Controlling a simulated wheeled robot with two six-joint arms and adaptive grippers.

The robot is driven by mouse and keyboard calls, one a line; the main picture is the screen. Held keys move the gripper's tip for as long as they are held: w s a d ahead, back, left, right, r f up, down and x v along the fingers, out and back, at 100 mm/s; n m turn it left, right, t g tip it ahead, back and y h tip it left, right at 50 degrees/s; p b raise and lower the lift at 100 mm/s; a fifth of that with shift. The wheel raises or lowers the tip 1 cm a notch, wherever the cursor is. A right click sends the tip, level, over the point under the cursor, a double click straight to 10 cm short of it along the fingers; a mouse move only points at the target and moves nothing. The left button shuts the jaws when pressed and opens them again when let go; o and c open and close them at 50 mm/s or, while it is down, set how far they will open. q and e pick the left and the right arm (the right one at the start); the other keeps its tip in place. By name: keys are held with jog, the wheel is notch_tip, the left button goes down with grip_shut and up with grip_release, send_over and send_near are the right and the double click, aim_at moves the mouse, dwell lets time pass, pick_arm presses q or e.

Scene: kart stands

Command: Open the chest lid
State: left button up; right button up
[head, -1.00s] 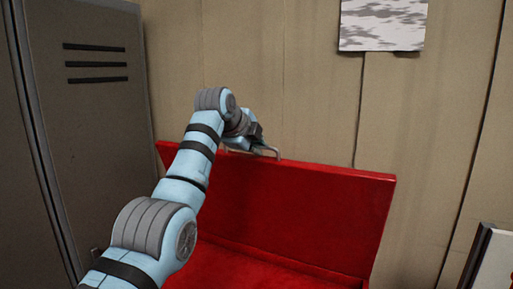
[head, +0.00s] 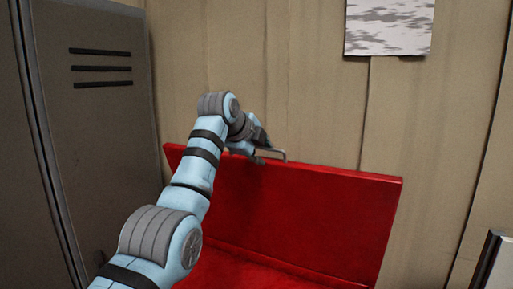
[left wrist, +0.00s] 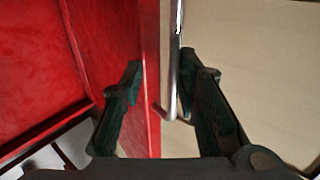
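The red chest lid (head: 310,215) stands raised, close to upright, in front of the wall panels. A metal handle (head: 278,152) sits on its top edge. My left gripper (head: 262,146) is at that edge, by the handle. In the left wrist view, the fingers of my left gripper (left wrist: 168,82) are apart. The handle bar (left wrist: 173,85) and the lid's edge (left wrist: 151,75) lie between them, the bar nearer the right finger. The red chest body (head: 225,272) shows below the lid, partly hidden by my left arm. My right gripper is not in view.
A grey locker (head: 110,130) stands close on the left. The panelled wall (head: 310,80) is just behind the lid, with a grey and white sheet (head: 388,28) on it. A dark-edged pale board (head: 497,265) is at the lower right.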

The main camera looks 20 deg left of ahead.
pick_arm(q)
jog(key=v, duration=1.1)
jog(key=shift+s, duration=0.2)
jog(key=shift+w+r, duration=0.1)
